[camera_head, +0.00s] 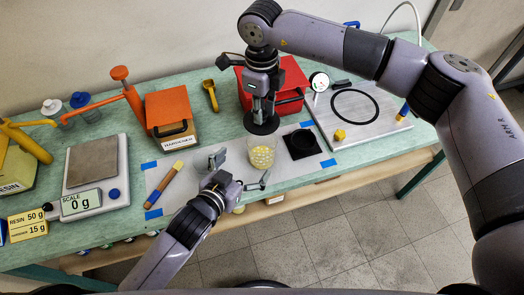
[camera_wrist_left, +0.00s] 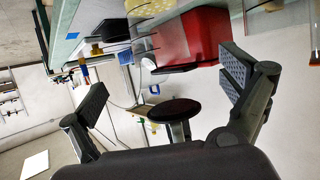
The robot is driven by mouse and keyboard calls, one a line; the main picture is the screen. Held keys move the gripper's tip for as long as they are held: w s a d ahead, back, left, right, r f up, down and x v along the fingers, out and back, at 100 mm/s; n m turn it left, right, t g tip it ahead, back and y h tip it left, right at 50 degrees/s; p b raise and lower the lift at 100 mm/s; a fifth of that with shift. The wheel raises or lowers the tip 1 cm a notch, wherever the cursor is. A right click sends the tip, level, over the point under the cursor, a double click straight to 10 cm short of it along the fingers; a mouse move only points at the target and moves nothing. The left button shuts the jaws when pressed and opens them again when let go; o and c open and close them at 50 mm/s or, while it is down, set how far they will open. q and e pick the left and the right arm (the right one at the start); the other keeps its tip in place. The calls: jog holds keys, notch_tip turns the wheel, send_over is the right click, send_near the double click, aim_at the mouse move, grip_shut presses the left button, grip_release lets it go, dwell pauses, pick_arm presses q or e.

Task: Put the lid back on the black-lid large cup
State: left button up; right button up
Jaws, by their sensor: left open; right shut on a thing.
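The large cup (camera_head: 262,157) is clear and holds pale yellow pieces. It stands upright on the pale mat in the head view, its top uncovered. My right gripper (camera_head: 262,112) points down and is shut on the black lid (camera_head: 262,125), a flat round disc. The lid (camera_wrist_left: 175,109) hangs above the cup, apart from it in the wrist view. My left gripper (camera_head: 241,170) is open and empty, low in front of the cup; its spread fingers show in the wrist view (camera_wrist_left: 165,88).
A black square pad (camera_head: 302,144) lies right of the cup. A red box (camera_head: 287,80) stands behind it. A brush (camera_head: 166,182) lies left on the mat, and a scale (camera_head: 92,195) stands further left. A metal plate (camera_head: 378,125) lies at the right.

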aim_at(268, 139)
pick_arm(q)
jog(key=x, duration=1.1)
jog(key=shift+d+r, duration=0.15)
jog(key=c, duration=1.8)
jog(key=shift+c, duration=0.2)
pick_arm(e)
jog(key=shift+f, duration=2.5)
jog(key=shift+f, duration=0.85)
jog(key=shift+f, duration=0.5)
jog(key=shift+c, duration=0.3)
